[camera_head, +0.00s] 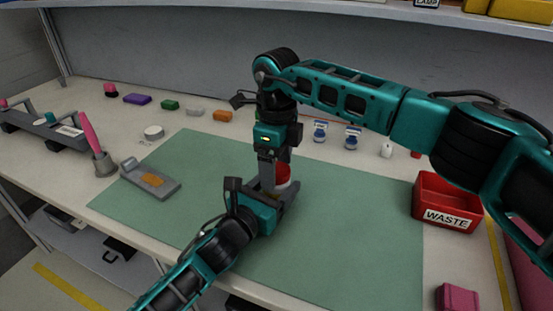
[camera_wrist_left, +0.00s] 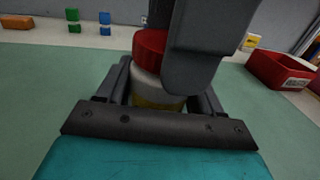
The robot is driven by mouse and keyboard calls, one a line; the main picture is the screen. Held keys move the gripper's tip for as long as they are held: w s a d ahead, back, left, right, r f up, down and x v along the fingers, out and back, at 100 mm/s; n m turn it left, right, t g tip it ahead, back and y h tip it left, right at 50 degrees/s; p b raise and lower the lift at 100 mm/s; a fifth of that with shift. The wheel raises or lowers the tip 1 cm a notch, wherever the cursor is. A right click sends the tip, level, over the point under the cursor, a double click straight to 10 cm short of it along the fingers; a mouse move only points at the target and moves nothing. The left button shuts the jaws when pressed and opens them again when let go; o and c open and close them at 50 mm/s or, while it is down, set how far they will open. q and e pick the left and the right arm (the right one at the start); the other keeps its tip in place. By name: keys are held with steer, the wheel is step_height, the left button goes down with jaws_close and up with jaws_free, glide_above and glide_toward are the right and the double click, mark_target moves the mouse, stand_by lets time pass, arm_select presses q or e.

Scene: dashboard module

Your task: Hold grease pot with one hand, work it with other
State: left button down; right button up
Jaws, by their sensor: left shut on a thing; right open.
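The grease pot (camera_wrist_left: 158,90) is white with a yellowish lower part and a red lid (camera_wrist_left: 152,43). The red lid also shows in the head view (camera_head: 283,172), near the middle of the green mat. My left gripper (camera_head: 280,194) is shut on the body of the pot, with a finger on each side in the left wrist view. My right gripper (camera_head: 270,176) points down from above at the lid and is open. One of its fingers hides the right part of the lid and pot in the left wrist view. I cannot tell whether it touches the lid.
A grey tray with an orange piece (camera_head: 152,180) and a pot with a pink-handled tool (camera_head: 104,163) stand at the left. A red waste bin (camera_head: 446,200) stands at the right, with a pink block (camera_head: 457,297) nearer the front. Small coloured items line the back. The mat's right half (camera_head: 360,230) is clear.

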steer(key=shift+c, duration=0.3)
steer(key=c, duration=1)
steer(key=o, duration=1.2)
steer(key=shift+o, duration=0.2)
step_height(320, 180, up, 12)
arm_select(q)
steer(key=shift+c, duration=0.4)
jaws_free()
